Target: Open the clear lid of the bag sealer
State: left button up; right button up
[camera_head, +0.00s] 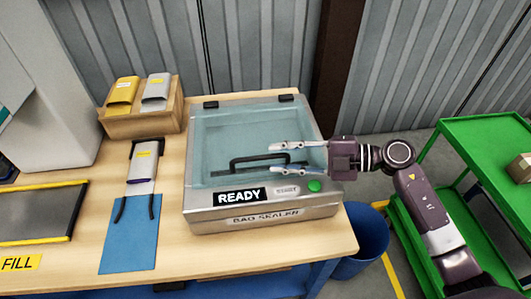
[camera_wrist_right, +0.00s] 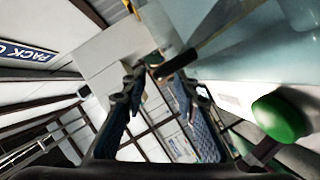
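The bag sealer (camera_head: 205,214) is a metal box on the table in the head view, with a READY display and a green button (camera_head: 314,185). Its clear lid (camera_head: 225,130) looks shut, with hinges at the back. A black handle (camera_head: 243,160) stands on the lid's front part. My right gripper (camera_head: 272,160) comes in from the right, its two fingers apart at the handle's right end. In the right wrist view, the open fingers (camera_wrist_right: 157,78) show with a dark bar, apparently the handle (camera_wrist_right: 178,63), near their tips. Contact cannot be told. My left gripper is not in view.
A wooden holder (camera_head: 140,124) with yellow and white pouches stands at the back left. A pouch (camera_head: 142,170) and a blue mat (camera_head: 130,235) lie left of the sealer. A blue bin (camera_head: 366,232) and green cart (camera_head: 480,140) stand to the right.

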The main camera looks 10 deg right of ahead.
aim_at(275, 157)
jog(key=x, duration=0.3)
jog(key=shift+w+a+p, duration=0.1)
jog(key=shift+a+p, duration=0.15)
jog(key=shift+p, duration=0.05)
jog(key=shift+a, duration=0.15)
jog(key=shift+f, duration=0.1)
grip_shut()
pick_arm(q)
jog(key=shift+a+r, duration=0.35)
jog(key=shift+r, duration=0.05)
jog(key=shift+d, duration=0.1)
